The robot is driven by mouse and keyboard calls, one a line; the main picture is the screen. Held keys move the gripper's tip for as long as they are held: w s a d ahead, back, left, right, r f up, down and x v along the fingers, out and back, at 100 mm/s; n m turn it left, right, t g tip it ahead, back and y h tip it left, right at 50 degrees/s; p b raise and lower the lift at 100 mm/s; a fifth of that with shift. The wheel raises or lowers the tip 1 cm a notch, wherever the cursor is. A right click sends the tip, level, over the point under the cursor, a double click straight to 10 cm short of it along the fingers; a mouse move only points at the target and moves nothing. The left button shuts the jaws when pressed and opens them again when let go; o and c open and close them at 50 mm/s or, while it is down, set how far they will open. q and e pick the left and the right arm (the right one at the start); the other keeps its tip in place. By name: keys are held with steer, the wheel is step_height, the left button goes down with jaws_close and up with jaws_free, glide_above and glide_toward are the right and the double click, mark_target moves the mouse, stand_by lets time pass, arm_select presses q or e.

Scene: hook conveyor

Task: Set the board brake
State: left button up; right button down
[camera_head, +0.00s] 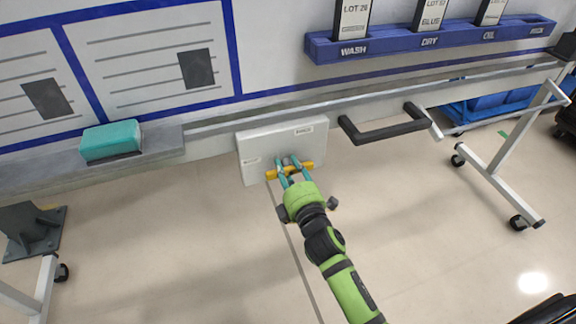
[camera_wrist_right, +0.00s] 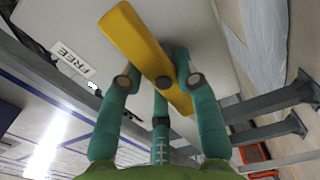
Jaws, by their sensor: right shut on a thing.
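A yellow lever (camera_head: 272,175) sits on the face of a pale grey brake plate (camera_head: 262,146) below the board rail. It lies nearly level in the head view, its right end slightly higher. My right gripper (camera_head: 293,168) has its teal fingers closed around the lever's middle. In the right wrist view the lever (camera_wrist_right: 131,35) runs diagonally between the fingers (camera_wrist_right: 162,80), and a label reading FREE (camera_wrist_right: 73,60) is on the plate beside it. The plate has another small label, too small to read surely. The fingers hide the lever's centre. My left gripper is not in view.
A black handle (camera_head: 385,132) sticks out right of the plate. A teal eraser-like block (camera_head: 110,140) rests on the ledge at left. A blue card rack (camera_head: 430,42) is on the board. A wheeled frame leg (camera_head: 505,150) stands at right. Floor in front is clear.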

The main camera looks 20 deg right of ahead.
steer(key=c, duration=0.9)
jaws_free()
steer(key=s, duration=1.2)
steer(key=shift+d, duration=0.2)
